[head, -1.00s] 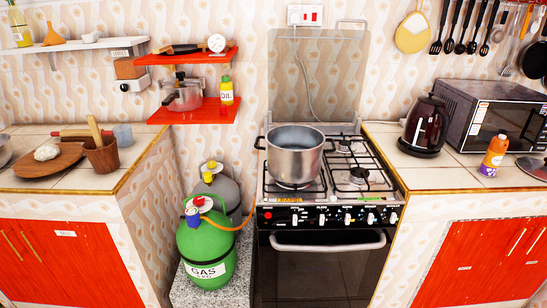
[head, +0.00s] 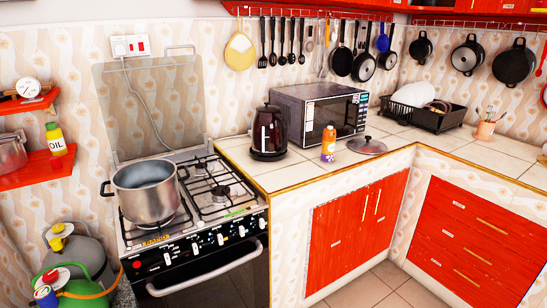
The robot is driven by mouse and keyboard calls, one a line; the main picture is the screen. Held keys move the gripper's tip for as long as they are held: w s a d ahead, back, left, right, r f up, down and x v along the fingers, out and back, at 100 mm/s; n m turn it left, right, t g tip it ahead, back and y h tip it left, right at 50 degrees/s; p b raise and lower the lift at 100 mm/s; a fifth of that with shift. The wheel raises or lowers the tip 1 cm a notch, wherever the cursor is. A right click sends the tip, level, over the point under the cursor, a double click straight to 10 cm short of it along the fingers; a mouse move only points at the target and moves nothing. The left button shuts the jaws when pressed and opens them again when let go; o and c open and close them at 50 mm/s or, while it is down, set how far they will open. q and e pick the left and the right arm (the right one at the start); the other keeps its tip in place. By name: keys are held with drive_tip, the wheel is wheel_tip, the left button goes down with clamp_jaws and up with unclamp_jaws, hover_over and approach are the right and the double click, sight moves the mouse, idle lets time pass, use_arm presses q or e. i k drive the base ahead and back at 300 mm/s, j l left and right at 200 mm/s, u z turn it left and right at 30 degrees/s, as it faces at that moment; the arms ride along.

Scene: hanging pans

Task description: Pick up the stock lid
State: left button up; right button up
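The stock lid (head: 367,146) looks like a shallow grey metal lid with a dark knob on top. It lies flat on the tiled counter, right of the orange and purple bottle and in front of the microwave. A silver stock pot (head: 146,203) with dark handles stands uncovered on the left side of the stove. Neither of my grippers shows in the head view.
An orange and purple bottle (head: 328,143) stands close left of the lid. A dark kettle (head: 268,133) and a microwave (head: 318,112) stand behind. A dark dish rack (head: 424,108) is at the back right. The counter (head: 403,140) right of the lid is clear, with floor free below.

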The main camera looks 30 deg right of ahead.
sight(367, 145)
drive_tip(key=i+l, duration=0.15)
drive_tip(key=l, duration=0.25)
drive_tip(key=i+l, duration=0.1)
drive_tip(key=l, duration=0.3)
drive_tip(key=i+l, duration=0.15)
drive_tip(key=l, duration=0.25)
